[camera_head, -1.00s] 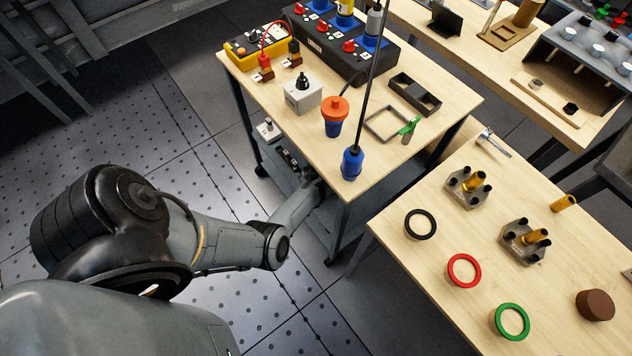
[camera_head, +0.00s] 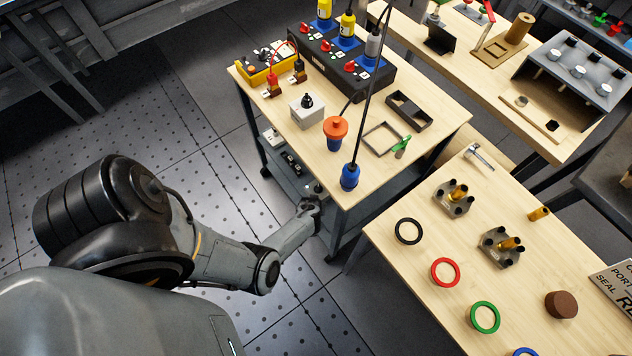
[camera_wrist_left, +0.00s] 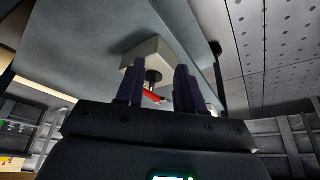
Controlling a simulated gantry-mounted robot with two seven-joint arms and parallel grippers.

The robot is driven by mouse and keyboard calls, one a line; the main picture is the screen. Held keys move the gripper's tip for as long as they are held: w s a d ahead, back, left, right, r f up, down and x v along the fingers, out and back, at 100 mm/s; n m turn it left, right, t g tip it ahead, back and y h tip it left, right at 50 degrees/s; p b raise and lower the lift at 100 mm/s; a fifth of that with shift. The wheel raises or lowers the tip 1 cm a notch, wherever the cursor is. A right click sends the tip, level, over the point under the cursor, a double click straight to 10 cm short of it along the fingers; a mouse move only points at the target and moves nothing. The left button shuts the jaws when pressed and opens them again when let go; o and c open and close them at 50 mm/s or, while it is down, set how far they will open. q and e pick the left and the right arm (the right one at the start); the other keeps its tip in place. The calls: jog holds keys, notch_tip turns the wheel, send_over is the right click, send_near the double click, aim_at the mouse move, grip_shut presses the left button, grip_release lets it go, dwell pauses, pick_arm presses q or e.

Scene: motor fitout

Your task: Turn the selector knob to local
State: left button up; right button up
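In the left wrist view a pale box (camera_wrist_left: 157,52) is mounted on a grey panel. A dark round knob (camera_wrist_left: 153,78) with a red bar (camera_wrist_left: 151,96) stands out from it. My left gripper (camera_wrist_left: 160,67) is open; its two dark fingers point toward the box, with the knob between them in the picture. I cannot tell if they touch it. In the head view my left gripper (camera_head: 313,192) is at the cart's lower shelf, largely hidden by the tabletop. Another pale box (camera_head: 307,112) with a black knob (camera_head: 307,101) stands on the cart top. My right gripper is out of view.
The cart top (camera_head: 420,120) overhangs the lower shelf (camera_head: 285,172), which holds a few small devices. An orange-capped blue connector (camera_head: 336,131) and a hanging blue plug (camera_head: 349,177) are on or over the cart top. Open floor (camera_head: 200,190) lies left of the cart.

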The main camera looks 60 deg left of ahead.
pick_arm(q)
jog(key=shift+s+d+p, duration=0.4)
jog(key=shift+s+d, duration=0.5)
jog(key=shift+d, duration=0.3)
